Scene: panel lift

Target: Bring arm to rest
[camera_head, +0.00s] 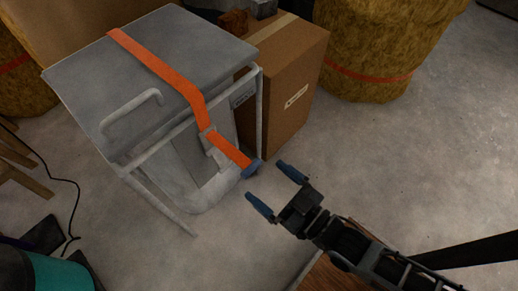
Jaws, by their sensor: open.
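My gripper (276,190) is open, with two blue fingers spread apart and nothing between them. It is in the middle of the view, with my dark arm reaching in from the lower right. A grey panel (190,45) with a white handle (130,111) lies as the flat top of a pale metal frame at the upper left. An orange strap (165,68) runs over the panel and down its front through a buckle. The strap's end is just left of my fingertips; a small gap seems to lie between them, though the depth is hard to tell.
A cardboard box (290,85) stands right behind the frame. A straw bale (385,40) is at the top right and another (22,75) at the left edge. A teal object (55,275) and a dark cable (75,205) are at the lower left. The concrete floor (420,150) is clear to the right.

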